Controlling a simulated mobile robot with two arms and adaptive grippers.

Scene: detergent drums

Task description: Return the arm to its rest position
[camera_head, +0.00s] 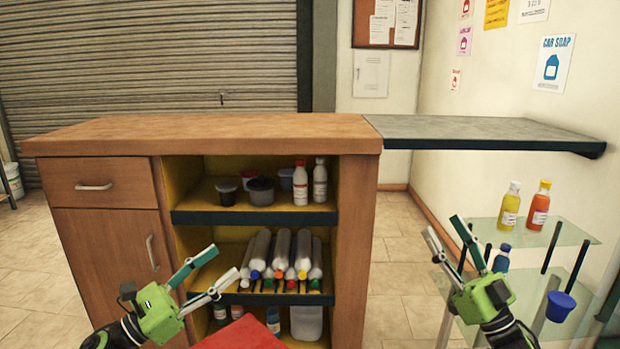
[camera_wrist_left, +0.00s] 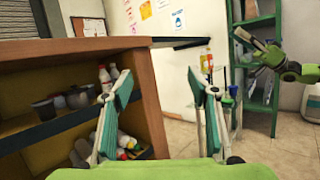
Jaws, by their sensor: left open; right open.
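My left gripper (camera_head: 215,272) is open and empty, in front of the middle shelf of the wooden counter (camera_head: 230,129). Its two spread fingers also show in the left wrist view (camera_wrist_left: 163,110), with nothing between them. My right gripper (camera_head: 453,240) is open and empty in the head view, in front of the glass shelf stand on the right. My right arm's gripper (camera_wrist_left: 258,55) also shows at the upper right of the left wrist view.
The counter's shelves hold white bottles (camera_head: 300,184), dark tubs (camera_head: 262,190) and several lying bottles with coloured caps (camera_head: 281,256). A grey worktop (camera_head: 480,128) extends right. Yellow (camera_head: 510,206) and orange (camera_head: 539,206) bottles stand on a glass shelf (camera_head: 575,231). A red box (camera_head: 243,334) is at the bottom.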

